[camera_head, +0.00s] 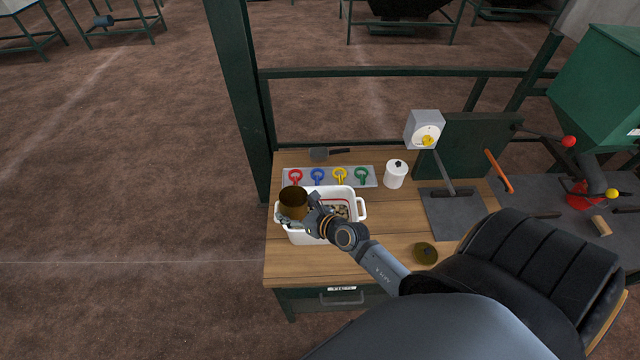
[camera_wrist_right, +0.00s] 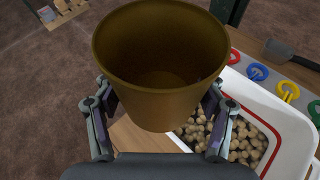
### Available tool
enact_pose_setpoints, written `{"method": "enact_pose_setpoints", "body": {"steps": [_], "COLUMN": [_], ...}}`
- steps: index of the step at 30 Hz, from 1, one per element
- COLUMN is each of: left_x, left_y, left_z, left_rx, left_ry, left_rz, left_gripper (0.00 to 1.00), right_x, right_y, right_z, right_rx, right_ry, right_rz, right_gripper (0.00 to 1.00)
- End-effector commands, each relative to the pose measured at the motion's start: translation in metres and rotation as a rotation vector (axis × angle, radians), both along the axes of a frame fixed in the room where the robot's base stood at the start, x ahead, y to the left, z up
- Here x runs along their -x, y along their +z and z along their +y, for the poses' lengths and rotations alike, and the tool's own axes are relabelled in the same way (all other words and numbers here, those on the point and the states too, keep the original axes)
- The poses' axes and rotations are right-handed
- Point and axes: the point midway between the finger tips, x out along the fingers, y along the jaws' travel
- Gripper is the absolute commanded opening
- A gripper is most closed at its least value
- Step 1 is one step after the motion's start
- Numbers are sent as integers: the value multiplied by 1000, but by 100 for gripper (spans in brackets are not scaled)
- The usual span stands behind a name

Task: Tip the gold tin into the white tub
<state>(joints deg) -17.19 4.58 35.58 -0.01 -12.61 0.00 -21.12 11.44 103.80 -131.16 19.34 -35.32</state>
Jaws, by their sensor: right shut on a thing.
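My right gripper (camera_head: 311,213) is shut on the gold tin (camera_head: 293,205) and holds it over the left part of the white tub (camera_head: 350,228). In the right wrist view the tin (camera_wrist_right: 160,75) sits between the two fingers (camera_wrist_right: 160,108), mouth facing the camera. Its visible inside looks bare. The tub (camera_wrist_right: 293,135) shows there at right, with many light brown lumps (camera_wrist_right: 245,145) and a red line inside its wall. In the head view the tin looks close to upright, and it and the gripper hide part of the tub. My left gripper is in neither view.
The tub stands on a wooden table (camera_head: 385,232). Behind it lie a rack of coloured rings (camera_head: 328,176) and a dark scoop (camera_head: 320,154). A white canister (camera_head: 396,173) stands to the right. A round dark-gold piece (camera_head: 425,252) lies at the front right. A green post (camera_head: 238,95) rises at back left.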

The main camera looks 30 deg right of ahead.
Motion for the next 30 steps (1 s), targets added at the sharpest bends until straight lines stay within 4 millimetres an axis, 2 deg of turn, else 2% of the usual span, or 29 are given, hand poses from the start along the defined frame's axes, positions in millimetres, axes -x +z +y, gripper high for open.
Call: {"method": "enact_pose_setpoints", "body": {"steps": [6, 15, 30], "left_x": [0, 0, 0], "left_y": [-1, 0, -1], "left_z": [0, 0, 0], "left_rx": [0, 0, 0], "left_ry": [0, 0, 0], "left_rz": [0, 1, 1], "left_gripper": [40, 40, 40], "right_x": [0, 2, 32], "right_y": [-4, -3, 24], "right_z": [4, 6, 52], "right_rx": [93, 93, 90], "right_ry": [0, 0, -3], "right_rz": [-24, -25, -24], "right_gripper": [17, 17, 17]}}
